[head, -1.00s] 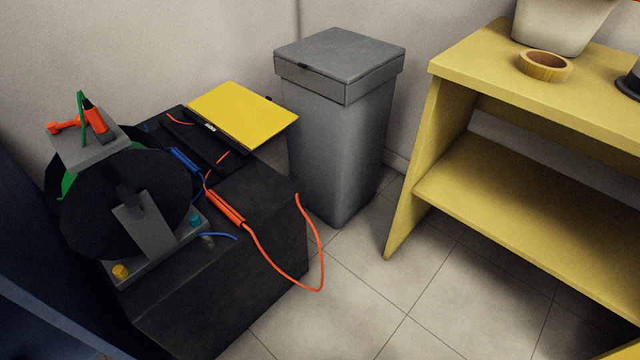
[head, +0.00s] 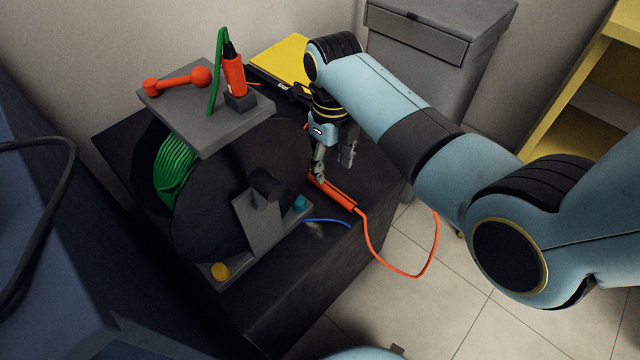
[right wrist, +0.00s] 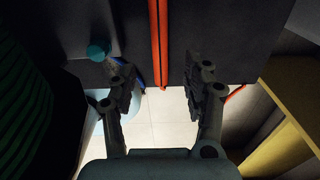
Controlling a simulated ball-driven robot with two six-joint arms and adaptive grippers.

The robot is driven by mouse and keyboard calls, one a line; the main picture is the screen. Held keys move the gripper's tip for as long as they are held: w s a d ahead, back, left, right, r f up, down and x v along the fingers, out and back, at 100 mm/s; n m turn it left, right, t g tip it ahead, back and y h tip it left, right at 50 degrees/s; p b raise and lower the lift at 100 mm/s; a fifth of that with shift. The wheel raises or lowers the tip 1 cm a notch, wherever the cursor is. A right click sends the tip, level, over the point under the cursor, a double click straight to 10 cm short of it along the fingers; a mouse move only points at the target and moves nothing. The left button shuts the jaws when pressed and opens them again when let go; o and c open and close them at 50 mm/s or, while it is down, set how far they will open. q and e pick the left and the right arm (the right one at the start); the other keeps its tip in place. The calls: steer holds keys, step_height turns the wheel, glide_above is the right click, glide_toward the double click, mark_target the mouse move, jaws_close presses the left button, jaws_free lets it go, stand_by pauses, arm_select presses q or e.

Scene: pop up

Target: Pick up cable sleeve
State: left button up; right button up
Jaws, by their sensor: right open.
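The likely cable sleeve is an orange tube (head: 336,196) on the black box's top, near its right edge, with a thin orange cable running from its lower end. It also shows in the right wrist view (right wrist: 158,45) as a long orange strip. My right gripper (head: 333,168) points down just above the sleeve's upper end, fingers apart. In the right wrist view its fingers (right wrist: 160,78) stand on either side of the sleeve's line, with nothing visibly held. The forearm and gripper hide part of the box top. My left gripper is not in view.
A cable reel with green cable (head: 174,168) stands left of the sleeve. A grey platform (head: 207,108) above it bears orange tools. A blue cable (head: 328,222) lies nearby. A grey bin (head: 420,45) and yellow shelf (head: 585,85) stand behind and right. Floor at the front right is clear.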

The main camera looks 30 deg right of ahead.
mark_target(327, 184)
steer(key=shift+w+f, duration=0.1)
steer(key=shift+w, duration=0.25)
step_height(327, 184, down, 6)
steer(key=b, duration=0.3)
steer(key=shift+s+a+b, duration=0.1)
steer(key=shift+a+b, duration=0.05)
steer(key=shift+b, duration=0.25)
steer(key=shift+f, duration=0.5)
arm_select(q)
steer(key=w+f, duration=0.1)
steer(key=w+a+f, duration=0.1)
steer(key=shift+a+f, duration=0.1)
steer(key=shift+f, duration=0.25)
arm_select(e)
steer(key=shift+r, duration=0.1)
jaws_close()
